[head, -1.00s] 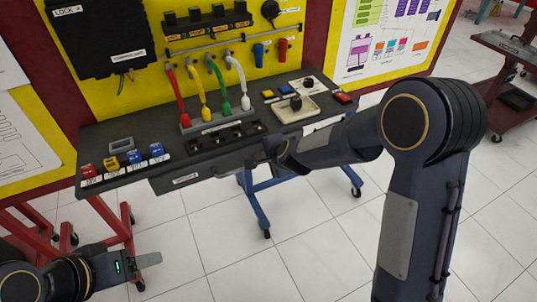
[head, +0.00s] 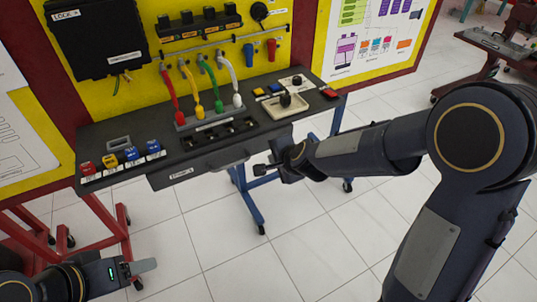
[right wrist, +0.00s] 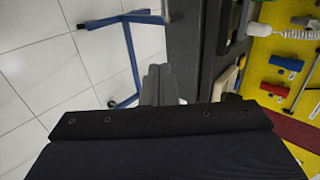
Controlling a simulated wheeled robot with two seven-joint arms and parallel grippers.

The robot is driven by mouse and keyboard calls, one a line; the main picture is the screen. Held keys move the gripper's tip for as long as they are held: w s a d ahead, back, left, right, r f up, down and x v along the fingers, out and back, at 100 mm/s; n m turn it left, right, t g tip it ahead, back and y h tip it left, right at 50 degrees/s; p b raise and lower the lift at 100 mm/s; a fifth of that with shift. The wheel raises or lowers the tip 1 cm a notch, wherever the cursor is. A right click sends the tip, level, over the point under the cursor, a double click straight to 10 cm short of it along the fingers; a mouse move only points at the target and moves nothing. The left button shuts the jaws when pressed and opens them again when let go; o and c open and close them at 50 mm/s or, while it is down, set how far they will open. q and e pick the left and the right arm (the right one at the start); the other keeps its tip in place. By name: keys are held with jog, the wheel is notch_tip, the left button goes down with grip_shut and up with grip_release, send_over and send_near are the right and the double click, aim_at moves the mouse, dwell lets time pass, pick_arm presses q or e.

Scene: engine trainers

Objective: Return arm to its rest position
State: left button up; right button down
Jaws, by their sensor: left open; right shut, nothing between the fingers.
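My right arm (head: 370,150) reaches in from the right of the head view. Its gripper (head: 264,171) is in front of the bench's front edge, to the right of the drawer handle (head: 228,158), and looks apart from it. In the right wrist view its fingers (right wrist: 158,84) are together with nothing between them. My left gripper (head: 142,267) is at the lower left of the head view, low over the floor, open and empty.
The black bench (head: 110,131) carries red, yellow, green and white plugs on cables, small labelled blocks and switches. A yellow panel (head: 140,85) stands behind it. Blue legs (head: 250,205) and a red frame (head: 110,225) stand below. The tiled floor (head: 230,260) in front is clear.

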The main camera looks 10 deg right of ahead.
jog(key=s+d+r+n+g+y+p, duration=0.1)
jog(key=s+d+r+n+y, duration=0.35)
jog(key=s+r, duration=0.65)
jog(key=s+d+f+n+g+h, duration=0.1)
jog(key=s+n, duration=0.3)
jog(key=s, duration=0.4)
jog(key=s+d+f+n+g+h, duration=0.1)
jog(key=s+d+n, duration=0.3)
jog(key=s, duration=0.5)
jog(key=shift+d+f+h+p, duration=0.15)
jog(key=shift+d+h+p, duration=0.15)
jog(key=shift+h, duration=0.55)
